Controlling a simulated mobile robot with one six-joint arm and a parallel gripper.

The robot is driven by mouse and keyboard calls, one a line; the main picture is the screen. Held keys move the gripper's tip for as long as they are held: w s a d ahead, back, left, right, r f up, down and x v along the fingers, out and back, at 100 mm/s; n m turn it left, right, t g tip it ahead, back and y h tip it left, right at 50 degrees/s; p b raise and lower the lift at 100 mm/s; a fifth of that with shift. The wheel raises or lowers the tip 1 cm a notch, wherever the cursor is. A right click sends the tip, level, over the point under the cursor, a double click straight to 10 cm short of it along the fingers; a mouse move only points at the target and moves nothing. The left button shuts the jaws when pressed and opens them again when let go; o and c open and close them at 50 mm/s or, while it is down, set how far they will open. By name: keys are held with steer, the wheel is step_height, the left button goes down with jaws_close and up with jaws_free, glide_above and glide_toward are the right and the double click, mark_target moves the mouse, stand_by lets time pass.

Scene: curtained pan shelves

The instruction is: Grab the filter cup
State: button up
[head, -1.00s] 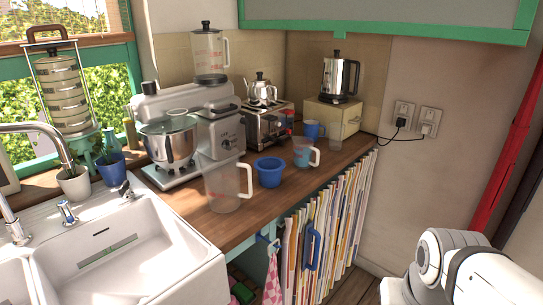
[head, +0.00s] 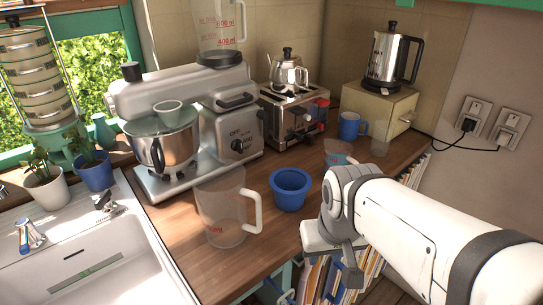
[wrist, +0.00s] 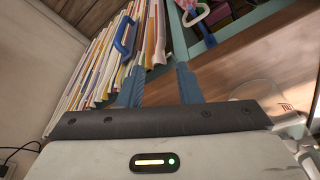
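A blue wide-rimmed cup (head: 290,189), which looks like the filter cup, stands upright on the wooden counter, right of a clear measuring jug (head: 222,208). My gripper (wrist: 160,72) is open, its two blue-grey fingers apart with nothing between them. In the head view my arm reaches in from the right, and its end is beside the counter's front edge, right of and nearer than the blue cup. They do not touch. The blue cup is not visible in the wrist view, where the fingers point toward the books and the counter edge.
A clear jug with a blue mark (head: 340,153) is partly behind my arm. A blue mug (head: 350,125), toaster (head: 292,112) and stand mixer (head: 190,125) stand behind. Books (wrist: 95,70) fill the space under the counter. The sink (head: 75,260) is at left.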

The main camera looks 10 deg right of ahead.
steer(key=w+a+r+n+p, duration=0.1)
steer(key=w+r+n+p, duration=0.25)
steer(key=w+n, duration=0.4)
steer(key=n+g+p, duration=0.1)
steer(key=n+p, duration=0.4)
steer(key=n, duration=0.9)
glide_toward(295, 209)
steer(key=shift+w+d+f+p, duration=0.1)
steer(key=shift+w+f+p, duration=0.15)
steer(key=shift+f, duration=0.95)
steer(key=shift+w+a+f+p, duration=0.15)
steer(key=shift+w+f, duration=0.15)
steer(key=shift+f, duration=0.85)
steer(key=shift+w+d+f+p, duration=0.15)
steer(key=shift+w+f+p, duration=0.1)
steer(key=shift+f, duration=0.95)
steer(key=shift+c, duration=0.4)
jaws_close()
